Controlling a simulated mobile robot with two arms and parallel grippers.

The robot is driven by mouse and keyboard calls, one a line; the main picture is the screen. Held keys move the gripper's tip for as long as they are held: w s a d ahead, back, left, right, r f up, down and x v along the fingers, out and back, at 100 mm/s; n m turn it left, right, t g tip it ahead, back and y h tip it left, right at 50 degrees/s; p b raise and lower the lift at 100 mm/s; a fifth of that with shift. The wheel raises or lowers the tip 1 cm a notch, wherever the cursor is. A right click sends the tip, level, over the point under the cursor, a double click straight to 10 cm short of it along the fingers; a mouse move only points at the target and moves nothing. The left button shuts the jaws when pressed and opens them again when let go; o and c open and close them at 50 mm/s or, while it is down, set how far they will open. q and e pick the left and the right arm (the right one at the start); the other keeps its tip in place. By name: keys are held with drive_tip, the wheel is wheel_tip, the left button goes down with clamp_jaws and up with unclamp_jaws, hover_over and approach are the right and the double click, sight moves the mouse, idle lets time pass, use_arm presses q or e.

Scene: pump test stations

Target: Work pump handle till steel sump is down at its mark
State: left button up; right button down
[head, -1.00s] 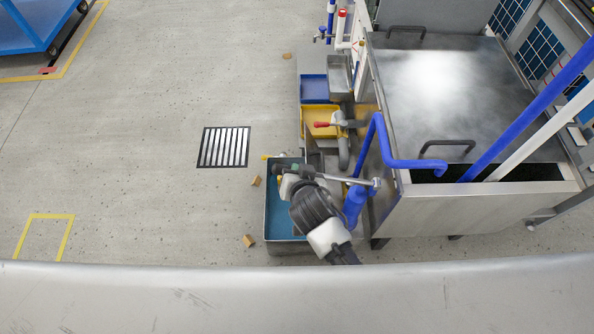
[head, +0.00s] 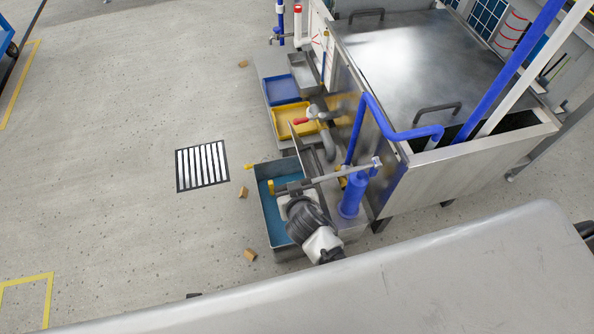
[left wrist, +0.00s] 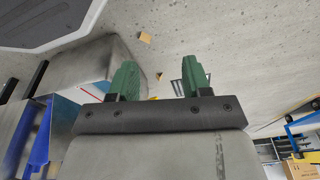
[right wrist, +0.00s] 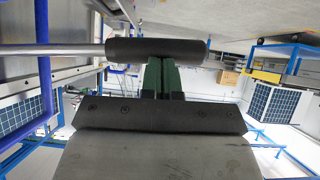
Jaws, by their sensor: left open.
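The pump handle is a steel lever (head: 335,176) with a dark grip, running left from a blue pump cylinder (head: 352,196). My right gripper (head: 290,188) is at the grip end, above a grey tub (head: 259,207) with a blue inside. In the right wrist view its green fingers (right wrist: 160,76) are close together at the dark grip (right wrist: 150,50), closed on it. A large lidded steel tank (head: 415,180) stands beside the pump. I cannot tell which vessel is the sump; no level mark is readable. My left gripper (left wrist: 160,82) is open and empty, facing the floor.
Blue (head: 281,91) and yellow (head: 298,119) trays sit beyond the tub. Blue pipes (head: 400,133) cross the tank. A floor grate (head: 203,165) and small brown blocks (head: 250,255) lie left of the tub.

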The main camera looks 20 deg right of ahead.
use_arm(q)
wheel_tip(320, 180, up, 10)
drive_tip(key=w+b, duration=0.2)
drive_tip(key=shift+w+d+t, duration=0.15)
drive_tip(key=shift+w+t, duration=0.05)
drive_tip(key=shift+t, duration=0.1)
use_arm(e)
drive_tip(key=shift+s+d+f, duration=0.1)
drive_tip(key=shift+d+f, duration=0.05)
drive_tip(key=shift+f, duration=0.9)
drive_tip(key=shift+d+f, duration=0.1)
drive_tip(key=shift+f, duration=0.95)
use_arm(q)
drive_tip(key=shift+r, duration=0.1)
